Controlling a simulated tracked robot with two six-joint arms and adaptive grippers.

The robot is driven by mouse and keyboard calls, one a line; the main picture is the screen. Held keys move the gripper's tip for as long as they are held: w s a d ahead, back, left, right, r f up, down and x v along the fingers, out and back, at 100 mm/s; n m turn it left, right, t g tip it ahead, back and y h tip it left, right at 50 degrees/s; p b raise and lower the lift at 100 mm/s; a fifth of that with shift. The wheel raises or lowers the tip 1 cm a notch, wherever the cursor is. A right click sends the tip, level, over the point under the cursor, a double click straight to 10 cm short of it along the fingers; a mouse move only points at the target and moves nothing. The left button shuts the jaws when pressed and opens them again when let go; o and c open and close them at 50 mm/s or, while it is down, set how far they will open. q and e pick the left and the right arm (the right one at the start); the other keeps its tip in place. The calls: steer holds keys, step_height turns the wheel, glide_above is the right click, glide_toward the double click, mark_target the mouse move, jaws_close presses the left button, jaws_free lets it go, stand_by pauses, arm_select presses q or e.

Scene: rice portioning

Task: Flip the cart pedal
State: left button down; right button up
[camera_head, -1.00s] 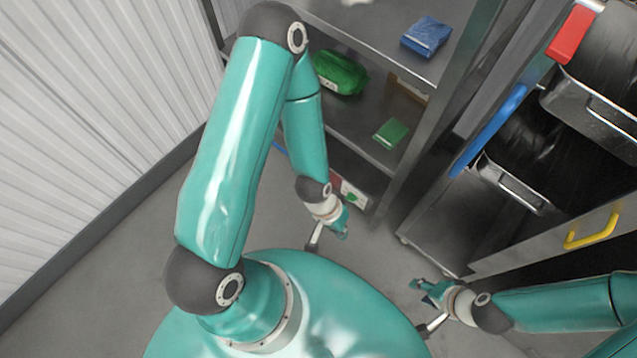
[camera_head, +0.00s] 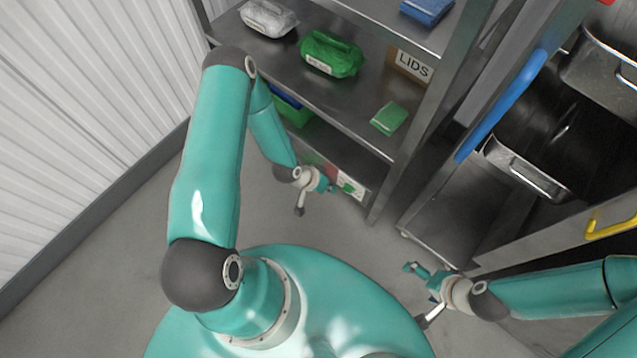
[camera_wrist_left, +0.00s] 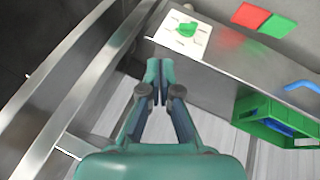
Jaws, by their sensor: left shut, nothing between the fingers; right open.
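The wheeled metal cart (camera_head: 437,212) stands at the right in the head view, with a blue bar (camera_head: 505,105) along its side. I cannot make out its pedal in either view. My left gripper (camera_head: 331,188) is shut and empty. It hangs in front of the shelf unit's lowest level, to the left of the cart and apart from it. In the left wrist view its fingers (camera_wrist_left: 160,82) are close together with nothing between them. My right gripper (camera_head: 412,269) is open and empty, low in front of the cart's near corner.
A steel shelf unit (camera_head: 345,115) holds green and white packs, a LIDS box (camera_head: 412,66) and a green crate (camera_wrist_left: 270,118). A drawer front with a yellow handle (camera_head: 612,226) is at the right. A corrugated wall (camera_head: 80,110) is at the left. Bare floor (camera_head: 345,225) lies between.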

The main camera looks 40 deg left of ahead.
arm_select(q)
steer(key=a+f+t+b, duration=0.2)
steer(key=a+f, duration=0.4)
steer(key=f, duration=0.3)
steer(key=a+f+m+t+y+b, duration=0.1)
steer(key=a+f+t+b, duration=0.1)
steer(key=a+f+b, duration=0.2)
steer(key=a+f, duration=0.3)
steer(key=f, duration=0.3)
steer(key=shift+w+a+f, duration=0.15)
steer(key=shift+w+f, duration=0.05)
steer(key=shift+w, duration=0.1)
arm_select(e)
step_height(320, 180, down, 8)
steer(key=shift+f, duration=0.15)
arm_select(q)
steer(key=shift+f, duration=0.1)
